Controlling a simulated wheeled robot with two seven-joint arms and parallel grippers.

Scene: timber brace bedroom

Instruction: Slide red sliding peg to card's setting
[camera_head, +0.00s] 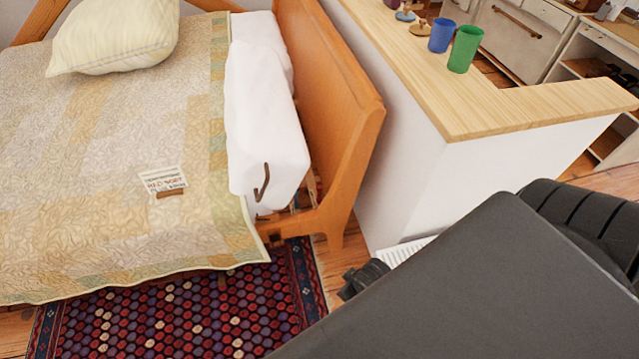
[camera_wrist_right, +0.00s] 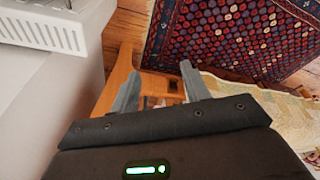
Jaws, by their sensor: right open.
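A white card (camera_head: 163,181) with dark and red print lies on the quilt; a word like "RED" shows, but the rest is too small to read surely. A small brown piece (camera_head: 171,194) lies at its lower edge. I cannot make out the red sliding peg in either view. Small parts (camera_head: 303,198) show low beside the wooden bed end, too unclear to name. My right gripper (camera_wrist_right: 158,75) is open, with two grey fingers apart over the wooden frame (camera_wrist_right: 120,82) and nothing clearly held between them. My left gripper is not in view.
The bed's wooden end panel (camera_head: 335,90) stands beside a white partition with a timber top (camera_head: 490,105), which bears a blue cup (camera_head: 442,36) and a green cup (camera_head: 464,49). A patterned rug (camera_head: 190,315) covers the floor. A white slotted unit (camera_wrist_right: 45,33) is near my right gripper.

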